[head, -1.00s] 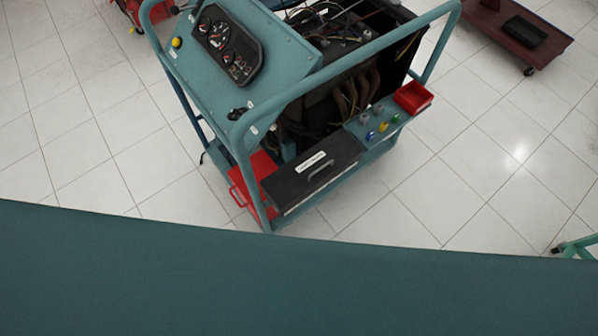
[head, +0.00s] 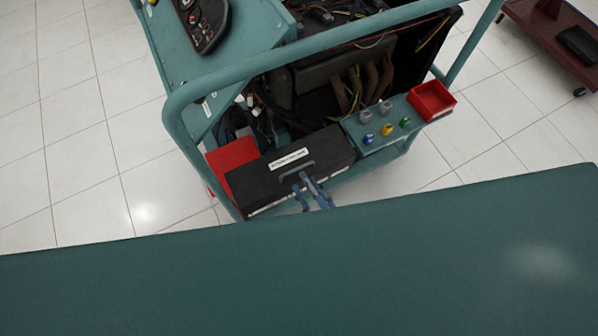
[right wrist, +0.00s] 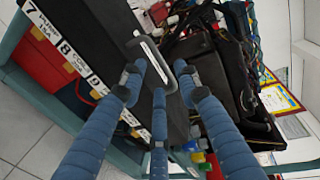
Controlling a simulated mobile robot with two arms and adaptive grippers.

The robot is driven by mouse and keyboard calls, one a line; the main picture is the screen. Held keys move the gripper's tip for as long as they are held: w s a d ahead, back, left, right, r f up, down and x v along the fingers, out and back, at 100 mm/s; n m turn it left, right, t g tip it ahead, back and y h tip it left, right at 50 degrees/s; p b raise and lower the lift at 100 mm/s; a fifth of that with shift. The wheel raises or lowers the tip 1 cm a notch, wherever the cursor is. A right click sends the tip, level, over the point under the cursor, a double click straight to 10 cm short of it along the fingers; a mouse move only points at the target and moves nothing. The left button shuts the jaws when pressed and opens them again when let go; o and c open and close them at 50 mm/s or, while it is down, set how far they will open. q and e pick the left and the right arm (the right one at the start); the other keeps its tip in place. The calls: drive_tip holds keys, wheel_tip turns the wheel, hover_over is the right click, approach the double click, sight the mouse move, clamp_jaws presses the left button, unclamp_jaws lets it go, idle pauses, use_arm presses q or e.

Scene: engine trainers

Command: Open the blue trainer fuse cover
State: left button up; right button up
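The blue trainer (head: 178,122) is a teal-blue tube frame around an engine. Its fuse cover (head: 255,182) is a black lid with a white label and a grey handle (head: 297,170), on the near side. The cover looks closed. My right gripper (head: 303,180) has blue fingers and is at the handle. In the right wrist view the spread fingertips (right wrist: 159,80) are around the lower part of the handle (right wrist: 150,45), with gaps between them. I see no firm grip, and contact is unclear. My left gripper is not in view.
A red box (head: 232,154) is left of the cover. A red tray (head: 432,100) and several coloured knobs (head: 387,129) are to its right. The dashboard panel (head: 203,22) and upper tube are above. A dark red stand (head: 560,42) is at the upper right. White floor is clear at left.

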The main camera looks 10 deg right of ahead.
sight(299, 179)
drive_tip(key=x, duration=0.4)
drive_tip(key=shift+w+a+f, duration=0.1)
drive_tip(key=shift+w, duration=0.3)
clamp_jaws()
